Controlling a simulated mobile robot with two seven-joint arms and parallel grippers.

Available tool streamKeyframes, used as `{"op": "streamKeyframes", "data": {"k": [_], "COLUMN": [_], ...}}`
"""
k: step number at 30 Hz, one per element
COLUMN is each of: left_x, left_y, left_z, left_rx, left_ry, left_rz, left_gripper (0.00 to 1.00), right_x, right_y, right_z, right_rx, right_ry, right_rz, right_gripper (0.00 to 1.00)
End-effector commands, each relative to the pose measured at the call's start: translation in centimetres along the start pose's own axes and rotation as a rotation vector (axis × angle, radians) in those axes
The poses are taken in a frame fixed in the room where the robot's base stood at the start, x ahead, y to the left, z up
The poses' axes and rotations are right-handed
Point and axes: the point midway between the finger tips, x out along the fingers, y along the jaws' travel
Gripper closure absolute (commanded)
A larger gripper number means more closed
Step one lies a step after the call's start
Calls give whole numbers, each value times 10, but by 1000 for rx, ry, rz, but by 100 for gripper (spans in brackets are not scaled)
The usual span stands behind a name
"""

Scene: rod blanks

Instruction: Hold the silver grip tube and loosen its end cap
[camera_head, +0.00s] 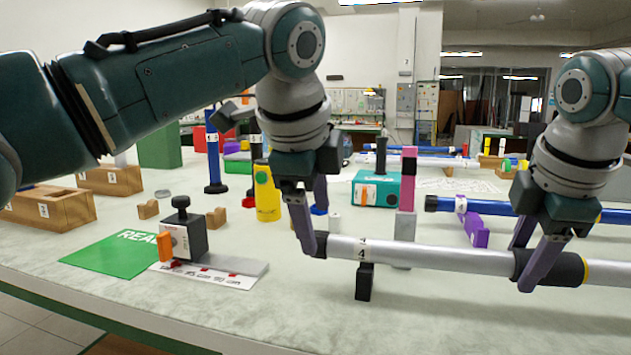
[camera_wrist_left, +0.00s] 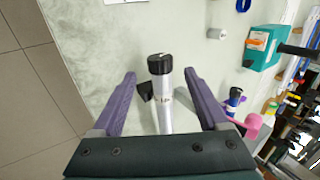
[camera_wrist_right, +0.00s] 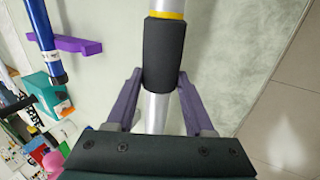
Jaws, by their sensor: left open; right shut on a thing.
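The silver grip tube (camera_head: 435,256), marked 4, lies level above the table, with a dark grip sleeve (camera_head: 562,268) and yellow ring toward its right. Its black end cap (camera_head: 320,244) is at the left end and also shows in the left wrist view (camera_wrist_left: 160,64). My left gripper (camera_head: 313,238) is open, its fingers on either side of the cap end with clear gaps. My right gripper (camera_head: 520,265) is shut on the tube at the near end of the sleeve, also seen in the right wrist view (camera_wrist_right: 160,85).
A black support (camera_head: 364,282) and a pink-topped grey post (camera_head: 405,225) stand by the tube. A black block with a knob (camera_head: 183,235) stands beside the green mat (camera_head: 110,258) at left. A teal box (camera_head: 378,189) and blue tubes (camera_head: 510,207) lie behind. The front table strip is clear.

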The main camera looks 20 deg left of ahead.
Motion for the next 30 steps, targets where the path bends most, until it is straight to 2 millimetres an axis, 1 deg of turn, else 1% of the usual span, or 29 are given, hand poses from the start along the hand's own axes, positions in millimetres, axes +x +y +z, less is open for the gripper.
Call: {"op": "streamKeyframes", "data": {"k": [3, 6, 9, 13, 23, 26, 30], "left_x": [-24, -40, -51, -57, -56, -48, -23], "left_y": [-1, -1, 0, 0, 0, -4, -16], "left_z": [0, 0, 0, 0, 0, -1, -1], "left_rx": [2, 1, 0, -1, -4, -28, -115], "left_ry": [1, 0, 1, -1, 2, 23, 89], "left_rz": [-6, -5, -2, -1, -5, -42, -182], "left_gripper": [23, 23, 23, 23, 23, 23, 23], "right_x": [0, 0, 0, 0, 0, 0, 0], "right_y": [0, 0, 0, 0, 0, 0, 0], "right_z": [0, 0, 0, 0, 0, 0, 0], "right_rx": [0, 0, 0, 0, 0, 0, 0], "right_ry": [0, 0, 0, 0, 0, 0, 0], "right_rz": [1, 1, 1, 1, 1, 1, 1], "right_gripper": [100, 100, 100, 100, 100, 100, 100]}}
